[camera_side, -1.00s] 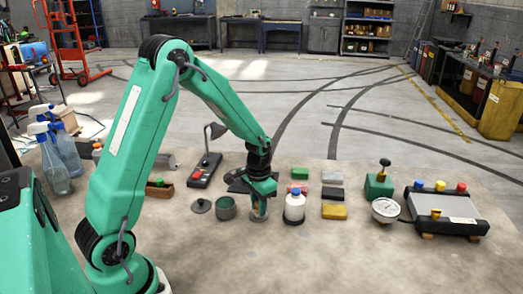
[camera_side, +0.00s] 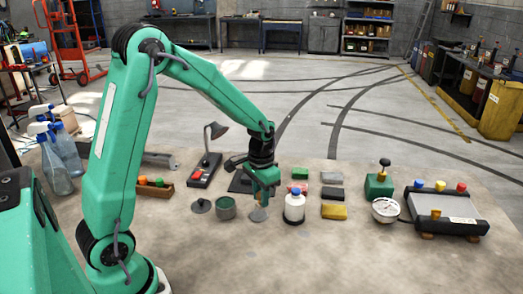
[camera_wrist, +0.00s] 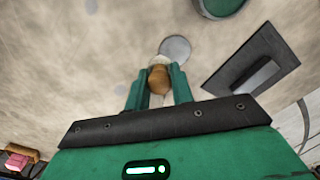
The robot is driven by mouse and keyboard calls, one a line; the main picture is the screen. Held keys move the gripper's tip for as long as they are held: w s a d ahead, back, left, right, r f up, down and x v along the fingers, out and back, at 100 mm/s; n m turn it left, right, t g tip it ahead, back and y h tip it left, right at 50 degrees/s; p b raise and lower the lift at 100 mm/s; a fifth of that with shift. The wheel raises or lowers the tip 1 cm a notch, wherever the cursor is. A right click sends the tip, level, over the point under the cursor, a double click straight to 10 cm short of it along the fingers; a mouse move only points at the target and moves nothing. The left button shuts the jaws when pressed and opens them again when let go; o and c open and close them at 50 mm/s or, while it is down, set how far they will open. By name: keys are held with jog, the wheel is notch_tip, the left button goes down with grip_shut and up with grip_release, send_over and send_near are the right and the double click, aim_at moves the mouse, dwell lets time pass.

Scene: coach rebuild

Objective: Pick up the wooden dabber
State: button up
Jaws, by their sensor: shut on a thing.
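My gripper (camera_side: 264,194) is low over the table's front middle, just left of a white bottle with a blue cap (camera_side: 294,207). It is shut on the wooden dabber (camera_wrist: 158,79), whose rounded brown handle sits between the two green fingers in the wrist view. A pale part shows at the dabber's far end. In the side view the fingers hide most of the dabber. A small grey disc (camera_wrist: 175,48) lies on the table just past the dabber; it also shows below the gripper in the side view (camera_side: 258,214). I cannot tell the exact gap between them.
An open green tin (camera_side: 225,208) and a dark lid (camera_side: 201,206) stand to the left. A dark flat tool (camera_wrist: 254,62) lies close by. Coloured blocks (camera_side: 333,212), a gauge (camera_side: 385,210) and a grey box with knobs (camera_side: 446,206) are to the right. The front table is clear.

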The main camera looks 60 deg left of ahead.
jog(key=s+d+r, duration=0.3)
jog(key=d+r, duration=0.2)
jog(key=d, duration=0.3)
jog(key=shift+d+r, duration=0.2)
jog(key=shift+d, duration=0.1)
jog(key=o, duration=0.4)
jog(key=shift+w, duration=0.1)
jog(key=shift+c, duration=1.5)
